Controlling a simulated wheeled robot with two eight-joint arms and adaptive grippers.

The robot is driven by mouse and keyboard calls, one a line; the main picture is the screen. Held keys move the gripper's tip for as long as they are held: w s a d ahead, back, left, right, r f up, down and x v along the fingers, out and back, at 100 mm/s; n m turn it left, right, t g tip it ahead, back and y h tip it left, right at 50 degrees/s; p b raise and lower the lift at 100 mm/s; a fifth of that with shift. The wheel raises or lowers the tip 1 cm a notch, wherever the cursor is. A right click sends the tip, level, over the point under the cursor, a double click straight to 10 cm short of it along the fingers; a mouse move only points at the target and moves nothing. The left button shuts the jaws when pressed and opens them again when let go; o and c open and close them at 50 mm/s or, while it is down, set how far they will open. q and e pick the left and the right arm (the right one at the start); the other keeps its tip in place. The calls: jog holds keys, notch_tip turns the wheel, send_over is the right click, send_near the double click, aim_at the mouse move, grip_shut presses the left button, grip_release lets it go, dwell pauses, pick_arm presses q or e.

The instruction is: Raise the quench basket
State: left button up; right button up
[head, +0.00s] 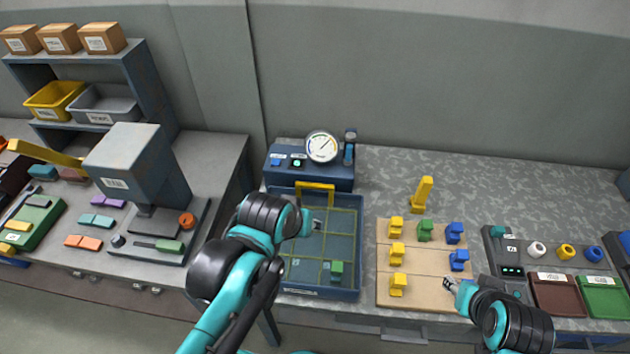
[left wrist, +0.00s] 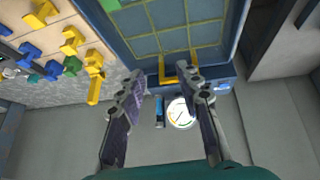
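The quench basket is a yellow grid (head: 325,243) lying low inside a blue tank (head: 357,270), with a yellow handle (head: 315,186) standing at its back edge. A green piece (head: 337,269) sits in the basket near the front. My left gripper (head: 316,225) is over the tank, in front of the handle. In the left wrist view, my left gripper (left wrist: 160,72) is open with its fingers apart. The handle (left wrist: 181,78) shows there close to the right-hand finger, partly hidden; contact cannot be told. My right gripper (head: 449,284) is low by the wooden board, its finger opening too small to tell.
A blue control box with a gauge (head: 321,146) stands behind the tank. The wooden board (head: 430,291) on the right holds several yellow, green and blue pieces. A yellow upright piece (head: 421,194) stands behind it. A grey press (head: 137,170) stands on the left bench.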

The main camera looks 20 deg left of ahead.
pick_arm(q)
jog(key=w+r+n+g+p, duration=0.1)
jog(key=w+r+n, duration=0.2)
jog(key=w+n, duration=0.15)
jog(key=n+g+p, duration=0.5)
jog(key=n, duration=0.9)
send_over(315, 185)
notch_tip(315, 185, down, 7)
jog(key=shift+w+a+r, duration=0.1)
jog(key=shift+r, duration=0.1)
notch_tip(315, 185, down, 7)
jog(key=shift+f+b, duration=0.2)
jog(key=shift+b, duration=0.65)
grip_shut()
